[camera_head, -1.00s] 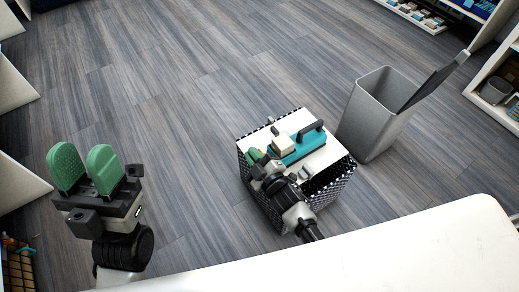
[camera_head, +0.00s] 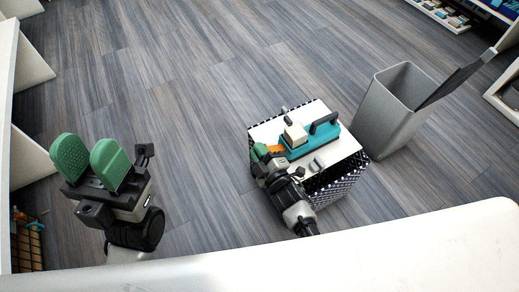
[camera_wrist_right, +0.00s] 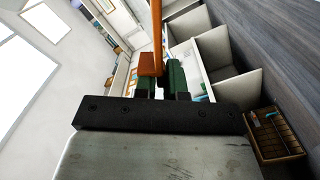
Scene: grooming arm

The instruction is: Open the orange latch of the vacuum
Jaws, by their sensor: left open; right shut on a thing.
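The teal vacuum (camera_head: 311,145), with a dark handle and a white block, lies on a white-topped box (camera_head: 352,148). Its orange latch (camera_head: 276,149) shows at the vacuum's left end. My right gripper (camera_head: 262,152) is at the latch, its green fingers partly hidden by the wrist. In the right wrist view, an orange piece (camera_wrist_right: 151,63) sits at the green fingertips (camera_wrist_right: 160,80), and the gripper is shut on it. My left gripper (camera_head: 90,160) is open and empty, far to the left of the vacuum, with green pads pointing up.
A white surface (camera_head: 400,245) fills the front edge. Shelves line the left and right sides. The wooden floor (camera_head: 190,90) is clear behind and between the arms.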

